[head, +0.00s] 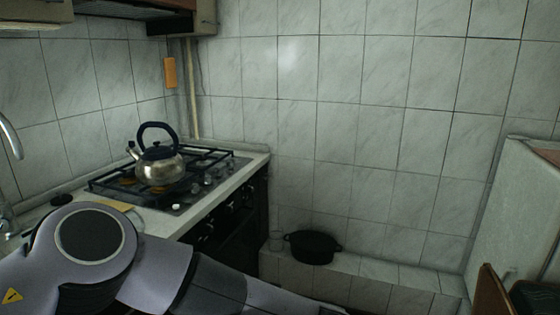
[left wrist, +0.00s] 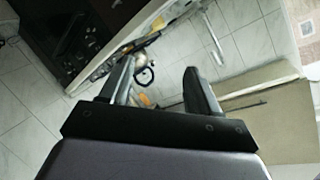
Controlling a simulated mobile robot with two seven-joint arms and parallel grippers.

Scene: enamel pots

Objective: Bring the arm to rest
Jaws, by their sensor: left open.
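My left arm (head: 160,275) reaches across the bottom of the head view from the left, and its gripper is out of that frame. In the left wrist view my left gripper (left wrist: 160,82) is open, with its two dark fingers apart. No object is gripped between them. My right gripper is in neither view.
A steel kettle (head: 160,165) stands on the gas stove (head: 205,180) at the left. A black pot (head: 312,247) sits on the low tiled ledge (head: 372,270) by the wall. A pale cabinet (head: 515,215) stands at the right.

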